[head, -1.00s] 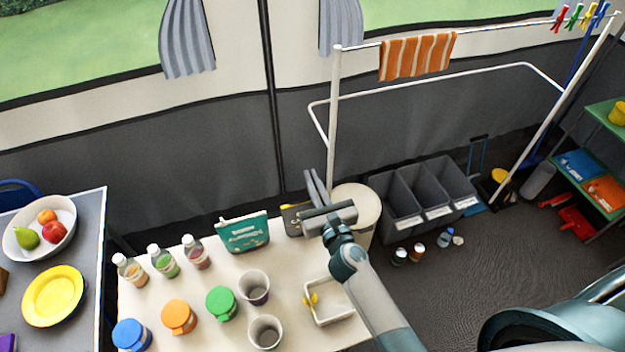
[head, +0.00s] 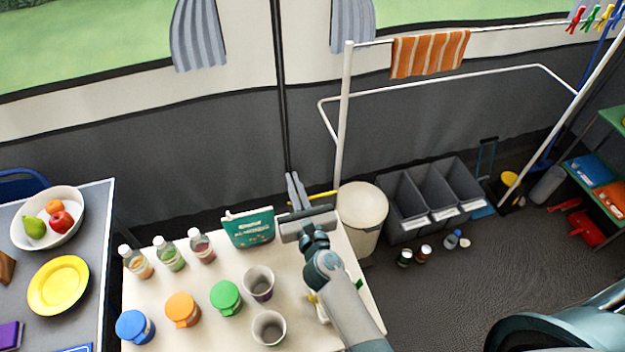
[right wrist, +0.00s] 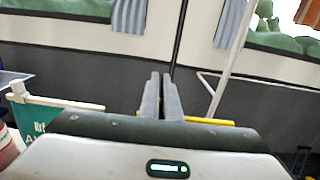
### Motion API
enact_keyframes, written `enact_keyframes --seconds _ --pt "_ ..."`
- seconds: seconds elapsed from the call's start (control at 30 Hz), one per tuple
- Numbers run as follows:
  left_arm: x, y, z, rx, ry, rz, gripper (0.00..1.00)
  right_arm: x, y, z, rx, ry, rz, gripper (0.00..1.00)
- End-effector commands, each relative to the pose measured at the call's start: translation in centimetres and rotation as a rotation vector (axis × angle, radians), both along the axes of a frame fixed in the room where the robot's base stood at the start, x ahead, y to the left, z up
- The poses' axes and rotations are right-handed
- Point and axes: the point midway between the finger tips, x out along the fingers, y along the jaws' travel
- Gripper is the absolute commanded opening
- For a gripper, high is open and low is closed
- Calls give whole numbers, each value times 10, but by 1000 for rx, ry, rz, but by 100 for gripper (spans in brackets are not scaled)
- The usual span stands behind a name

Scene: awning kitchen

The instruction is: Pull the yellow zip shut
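A yellow strip (head: 326,197), seemingly the zip, shows just right of my right gripper's fingers at the table's back edge. In the right wrist view the yellow strip (right wrist: 212,121) runs behind the gripper body, right of the fingers. Whatever carries it is mostly hidden by the gripper, and I cannot make out a slider. My right gripper (head: 292,175) points toward the back wall, its two fingers close together. In the right wrist view the fingers (right wrist: 161,75) look shut, with nothing seen between them. My left gripper is not in view.
A teal pouch (head: 250,229) stands close left of my right gripper. Bottles, lidded jars and grey cups (head: 258,283) stand on the white table (head: 205,299). A round bin (head: 362,208) and rack pole (head: 343,120) stand to the right.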

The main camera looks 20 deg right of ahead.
Motion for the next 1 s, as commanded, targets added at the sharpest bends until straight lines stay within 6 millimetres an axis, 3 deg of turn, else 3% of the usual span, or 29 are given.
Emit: enact_keyframes --seconds 0.1,0.37,0.4,0.47,0.83,1.0 --pt "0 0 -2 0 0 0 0 0 10 0 -1 0 0 0" --pt "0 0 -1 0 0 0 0 0 10 0 -1 0 1 0" --pt "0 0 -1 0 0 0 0 0 10 0 -1 0 1 13" --pt "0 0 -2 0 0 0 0 0 10 0 -1 0 1 24" --pt "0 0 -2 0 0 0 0 -2 10 0 -1 0 0 24" --pt "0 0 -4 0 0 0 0 -12 9 -1 -2 1 1 24"
